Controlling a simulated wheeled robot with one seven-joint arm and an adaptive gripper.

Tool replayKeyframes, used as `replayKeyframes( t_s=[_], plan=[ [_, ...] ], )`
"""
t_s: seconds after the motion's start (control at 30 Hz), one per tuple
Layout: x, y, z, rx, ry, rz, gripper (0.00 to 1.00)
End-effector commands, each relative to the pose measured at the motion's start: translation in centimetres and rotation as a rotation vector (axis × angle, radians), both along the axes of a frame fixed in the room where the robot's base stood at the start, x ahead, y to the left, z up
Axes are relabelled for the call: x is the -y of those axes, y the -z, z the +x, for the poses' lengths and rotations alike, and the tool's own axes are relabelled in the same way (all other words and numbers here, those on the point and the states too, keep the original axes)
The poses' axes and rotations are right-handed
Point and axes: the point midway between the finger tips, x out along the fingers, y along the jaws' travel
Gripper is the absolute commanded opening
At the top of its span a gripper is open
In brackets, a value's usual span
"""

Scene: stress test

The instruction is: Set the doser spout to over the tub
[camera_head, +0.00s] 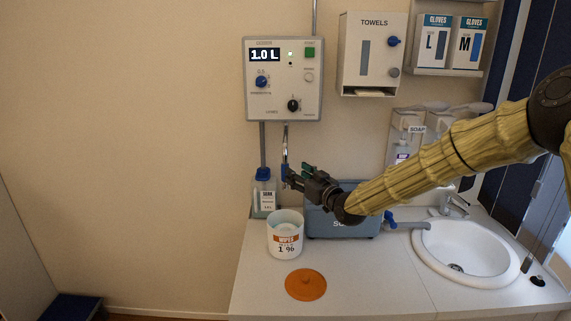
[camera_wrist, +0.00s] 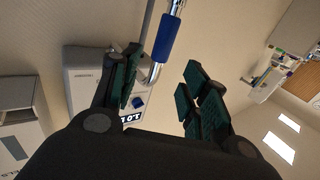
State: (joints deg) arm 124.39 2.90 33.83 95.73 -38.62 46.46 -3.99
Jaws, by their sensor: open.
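The doser (camera_head: 283,78) is a pale wall box whose display reads 1.0 L. Its metal spout (camera_head: 285,140) hangs below it and carries a blue sleeve (camera_head: 285,173). In the wrist view the blue sleeve (camera_wrist: 167,38) shows just beyond the fingers, nearer the left one. My gripper (camera_head: 299,173) is open and empty, close to the right of the sleeve; whether they touch is unclear. Its green-padded fingers (camera_wrist: 160,88) are spread in the wrist view. The white tub (camera_head: 285,242), marked WIPES 1 %, stands open on the counter, below the spout and gripper.
An orange lid (camera_head: 305,285) lies in front of the tub. A blue-capped bottle (camera_head: 263,196) stands behind it. A blue-grey container (camera_head: 345,226) with a blue tap sits behind my arm. A sink (camera_head: 466,246) is at right. The front counter is mostly clear.

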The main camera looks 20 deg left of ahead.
Motion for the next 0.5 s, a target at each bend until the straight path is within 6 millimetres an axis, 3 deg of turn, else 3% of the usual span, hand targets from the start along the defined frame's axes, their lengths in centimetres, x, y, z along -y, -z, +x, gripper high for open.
replayKeyframes(
  t_s=[0.5],
  plan=[
    [-5.4, -0.1, 4.8, -0.001, 0.002, -0.001, 0.45]
  ],
)
